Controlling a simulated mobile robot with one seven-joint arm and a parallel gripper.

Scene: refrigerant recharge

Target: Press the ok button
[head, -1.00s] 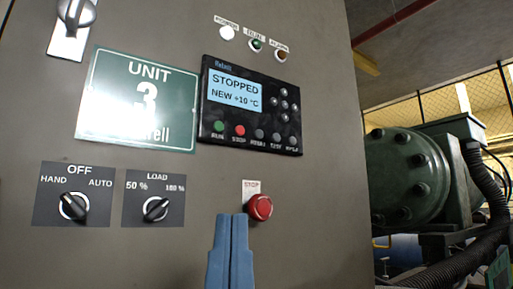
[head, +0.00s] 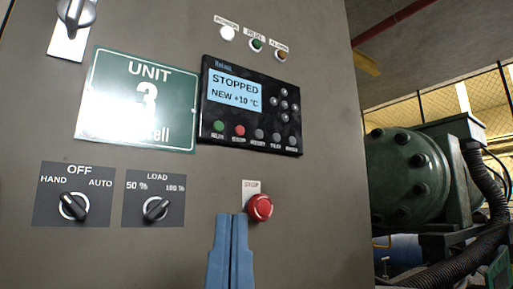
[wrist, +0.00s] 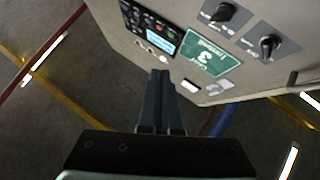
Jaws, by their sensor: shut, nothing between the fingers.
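The black controller (head: 211,120) is on the grey cabinet front in the head view. Its lit screen (head: 235,91) reads STOPPED and NEW +10 °C. Right of the screen is a cross of small grey buttons, and the middle button (head: 284,105) is likely ok; its label is too small to read. The controller also shows in the wrist view (wrist: 133,19), turned around. My gripper (head: 232,216) is shut and empty, with blue fingers pointing up, below the controller and left of the red stop button. In the wrist view the closed fingertips (wrist: 160,73) are apart from the controller.
A red stop button (head: 260,207) sticks out just right of my fingertips. Two rotary switches (head: 74,206) (head: 156,209) are at the lower left. A green UNIT 3 plate (head: 107,72) is left of the controller. Green machinery (head: 405,175) stands beyond the cabinet's right edge.

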